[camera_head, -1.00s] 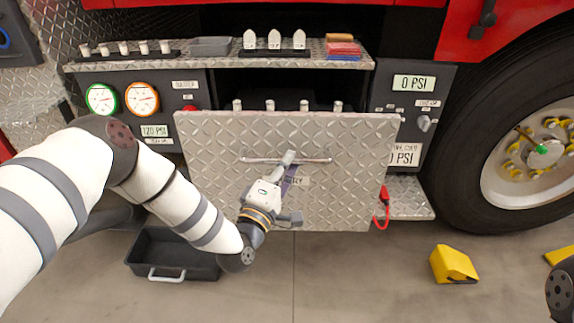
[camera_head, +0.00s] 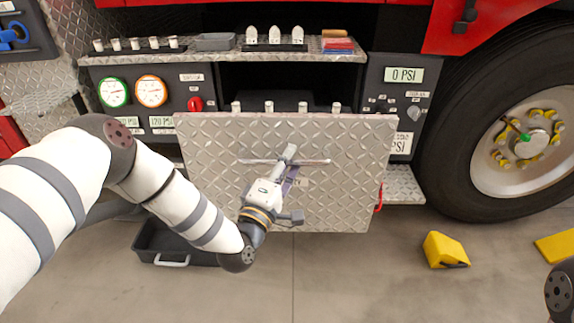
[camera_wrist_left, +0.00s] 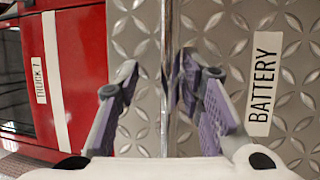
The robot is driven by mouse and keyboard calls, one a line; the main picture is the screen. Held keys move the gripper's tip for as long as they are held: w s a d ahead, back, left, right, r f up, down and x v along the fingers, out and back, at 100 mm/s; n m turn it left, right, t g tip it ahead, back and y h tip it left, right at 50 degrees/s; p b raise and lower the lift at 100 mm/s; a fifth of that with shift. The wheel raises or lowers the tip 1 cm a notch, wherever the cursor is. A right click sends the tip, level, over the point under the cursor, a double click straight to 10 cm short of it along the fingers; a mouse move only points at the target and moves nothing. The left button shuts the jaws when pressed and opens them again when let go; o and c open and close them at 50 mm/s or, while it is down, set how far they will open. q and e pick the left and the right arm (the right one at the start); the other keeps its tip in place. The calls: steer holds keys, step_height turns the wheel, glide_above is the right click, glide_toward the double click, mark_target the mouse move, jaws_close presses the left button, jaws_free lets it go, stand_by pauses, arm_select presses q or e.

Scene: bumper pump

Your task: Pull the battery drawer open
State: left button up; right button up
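The battery drawer (camera_head: 335,205) has a large diamond-plate front, standing well out from the truck panel. A horizontal bar handle (camera_head: 317,162) runs across it. A BATTERY label (camera_wrist_left: 263,85) shows beside the handle in the left wrist view. My left gripper (camera_head: 287,156) is at the middle of the bar. In the left wrist view its purple-padded fingers (camera_wrist_left: 162,75) lean inward on both sides of the bar (camera_wrist_left: 167,40), and it appears shut on it; exact contact at the tips is unclear. My right gripper is out of view; only a part of that arm shows at bottom right.
A dark tray (camera_head: 150,240) with a pale handle lies on the floor left of the drawer. A yellow wheel chock (camera_head: 443,250) and the big tire (camera_head: 470,190) are at right. A shelf (camera_head: 220,57) with small parts is above. Floor in front is clear.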

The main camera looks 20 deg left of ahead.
arm_select(q)
steer(key=shift+f, duration=0.25)
steer(key=v, duration=1.2)
